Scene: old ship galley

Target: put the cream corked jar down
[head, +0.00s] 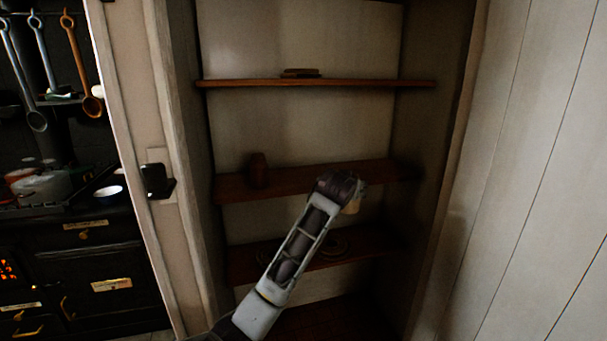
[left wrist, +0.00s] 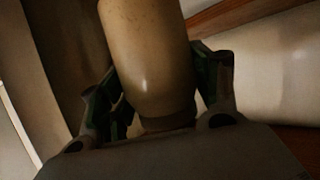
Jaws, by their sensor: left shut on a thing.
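My left gripper (head: 350,190) is shut on the cream jar (head: 355,201), most of which it hides in the head view. In the left wrist view the jar (left wrist: 148,60) shows large and pale between the two fingers (left wrist: 155,90), with a darker band at the end near the palm. I cannot make out the cork. The gripper and jar appear in front of the right half of the middle shelf (head: 300,178). I cannot tell whether the jar touches it. My right gripper is not in view.
A dark brown pot (head: 258,170) stands on the middle shelf's left part. The upper shelf (head: 370,84) holds flat brown pieces (head: 300,73). The lower shelf (head: 380,246) holds round items (head: 333,247), partly behind my arm. Side walls bound the alcove. A stove (head: 100,265) stands left.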

